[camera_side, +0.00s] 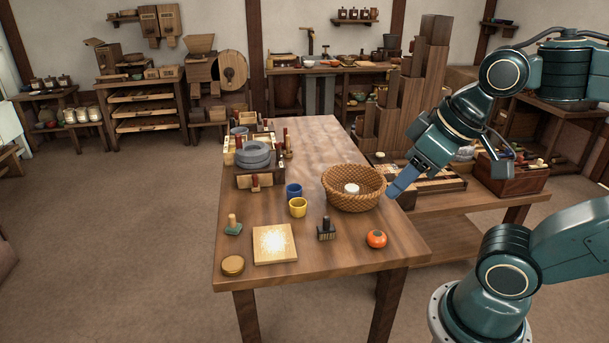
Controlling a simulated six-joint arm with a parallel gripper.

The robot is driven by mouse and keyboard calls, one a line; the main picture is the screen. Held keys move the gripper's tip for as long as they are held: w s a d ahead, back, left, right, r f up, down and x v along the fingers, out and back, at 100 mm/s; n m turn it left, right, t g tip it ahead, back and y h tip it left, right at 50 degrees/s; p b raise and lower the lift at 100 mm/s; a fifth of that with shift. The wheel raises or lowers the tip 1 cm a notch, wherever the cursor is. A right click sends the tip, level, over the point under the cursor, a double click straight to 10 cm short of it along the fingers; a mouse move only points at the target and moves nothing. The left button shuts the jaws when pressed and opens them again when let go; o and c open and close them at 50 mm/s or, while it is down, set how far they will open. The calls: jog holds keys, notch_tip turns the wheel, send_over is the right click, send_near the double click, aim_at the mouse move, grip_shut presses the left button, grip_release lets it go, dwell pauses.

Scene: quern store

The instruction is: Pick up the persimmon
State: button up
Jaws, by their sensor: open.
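The persimmon (377,239) is a small orange fruit with a green top. It sits on the wooden table (330,268) near its front right corner. My gripper (396,192) is above and to the right of the persimmon in the picture, beside the right rim of the woven basket. It is apart from the persimmon. Its fingers look blue and are seen from the side, so the gap between them is hard to make out. Nothing shows between them.
The wicker basket (340,200) holds a white item and stands behind the persimmon. A dark stamp (326,229) stands to its left. Yellow (298,207) and blue (293,191) cups, a pale square board (274,244) and a stone quern (253,156) stand farther left. The table front around the persimmon is clear.

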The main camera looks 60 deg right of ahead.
jog(key=shift+o, duration=0.4)
jog(key=o, duration=0.8)
jog(key=shift+w, duration=0.1)
jog(key=w+d+f+m+g, duration=0.2)
jog(key=w+d+f+m, duration=0.2)
jog(key=w+d+m, duration=0.25)
jog(key=w+d+f+m+g, duration=0.2)
jog(key=w+d+f+m, duration=0.25)
jog(key=d, duration=0.25)
jog(key=d+f+m, duration=0.3)
jog(key=d+f, duration=0.1)
jog(key=d+f+m+g+y, duration=0.1)
jog(key=d+f+m, duration=0.2)
jog(key=d+f, duration=0.2)
jog(key=d+f+m, duration=0.3)
jog(key=d+f, duration=0.2)
jog(key=shift+s+d, duration=0.1)
